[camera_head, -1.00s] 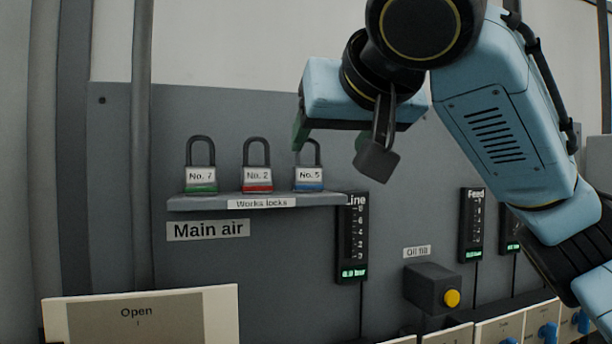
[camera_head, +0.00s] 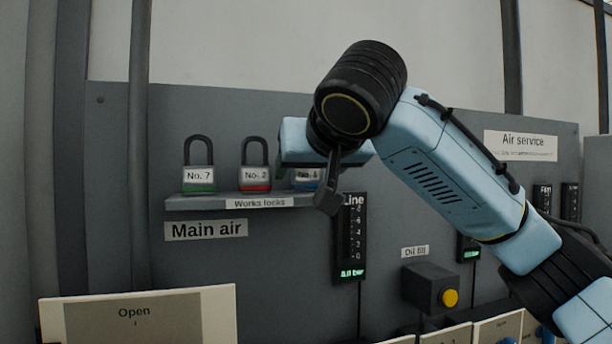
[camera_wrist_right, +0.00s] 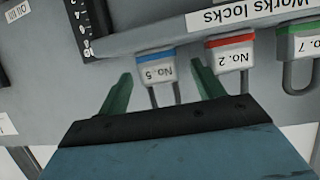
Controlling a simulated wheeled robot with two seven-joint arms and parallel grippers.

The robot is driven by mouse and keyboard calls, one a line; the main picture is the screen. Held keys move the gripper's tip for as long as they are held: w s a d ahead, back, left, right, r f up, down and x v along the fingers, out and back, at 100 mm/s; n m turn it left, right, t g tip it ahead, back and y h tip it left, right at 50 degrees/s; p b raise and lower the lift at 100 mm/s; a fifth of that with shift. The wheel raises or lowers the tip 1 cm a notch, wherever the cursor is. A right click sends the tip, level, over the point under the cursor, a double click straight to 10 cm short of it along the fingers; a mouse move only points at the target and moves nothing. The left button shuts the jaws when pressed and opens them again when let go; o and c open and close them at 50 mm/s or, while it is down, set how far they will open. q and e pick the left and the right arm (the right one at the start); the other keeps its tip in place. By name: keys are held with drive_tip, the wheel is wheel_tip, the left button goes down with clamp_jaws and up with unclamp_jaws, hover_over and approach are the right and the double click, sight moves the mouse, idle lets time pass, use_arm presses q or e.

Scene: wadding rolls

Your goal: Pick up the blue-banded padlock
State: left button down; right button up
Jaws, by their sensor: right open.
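The blue-banded padlock (camera_head: 306,184), labelled No. 5, stands upright at the right end of the small shelf (camera_head: 240,202). My right gripper and wrist cover its shackle and upper part in the head view. In the right wrist view the padlock (camera_wrist_right: 156,70) appears upside down, its grey shackle reaching toward the gripper. My right gripper (camera_wrist_right: 166,76) is open, with its green fingers on either side of the shackle in that picture. I cannot tell whether they touch it. My left gripper is not in view.
A red-banded padlock (camera_head: 255,170), No. 2, stands close beside it on the left, and a green-banded one (camera_head: 198,172), No. 7, farther left. A black gauge (camera_head: 350,235) hangs right of the shelf. A box with a yellow button (camera_head: 432,288) is lower right.

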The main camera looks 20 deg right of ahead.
drive_tip(key=shift+c, duration=0.5)
drive_tip(key=shift+r, duration=0.1)
drive_tip(key=c, duration=1.1)
